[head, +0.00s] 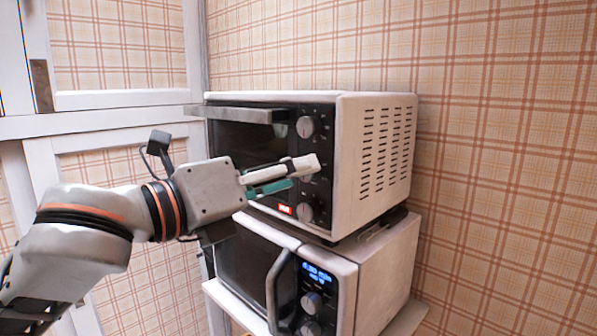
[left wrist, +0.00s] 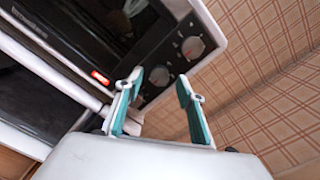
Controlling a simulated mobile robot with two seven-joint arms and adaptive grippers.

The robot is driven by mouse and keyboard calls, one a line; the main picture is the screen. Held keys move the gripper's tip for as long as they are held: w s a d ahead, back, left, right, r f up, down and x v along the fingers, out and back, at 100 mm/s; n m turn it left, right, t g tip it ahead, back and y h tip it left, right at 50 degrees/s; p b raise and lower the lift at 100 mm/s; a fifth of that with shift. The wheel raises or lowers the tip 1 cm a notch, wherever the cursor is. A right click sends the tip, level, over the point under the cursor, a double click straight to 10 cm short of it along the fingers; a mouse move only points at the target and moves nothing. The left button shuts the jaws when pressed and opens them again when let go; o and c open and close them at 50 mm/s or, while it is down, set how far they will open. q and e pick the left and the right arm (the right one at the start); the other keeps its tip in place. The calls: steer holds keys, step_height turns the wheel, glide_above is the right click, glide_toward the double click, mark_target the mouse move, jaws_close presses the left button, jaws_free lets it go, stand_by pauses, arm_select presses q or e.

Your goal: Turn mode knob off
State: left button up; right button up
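A toaster oven (head: 375,150) has a dark front panel with knobs in a column at its right side. The upper knob (head: 306,127) and lower knob (head: 305,212) show in the head view; the panel between them is partly hidden by my left gripper (head: 303,175). That gripper is open and empty in front of the panel. In the left wrist view, one knob (left wrist: 160,76) appears between the open fingertips (left wrist: 160,86), and another knob (left wrist: 193,47) lies beyond, up and right. Contact is not clear. I cannot read which knob is the mode knob. My right gripper is not in view.
A red-lit indicator (head: 285,209) glows near the lower knob. The oven door handle (head: 240,114) sticks out to the left. Below stands a microwave (head: 375,270) with a blue display and a curved handle (head: 278,290). Plaid wall is behind.

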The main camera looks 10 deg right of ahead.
arm_select(q)
steer(key=shift+x, duration=1.1)
jaws_close()
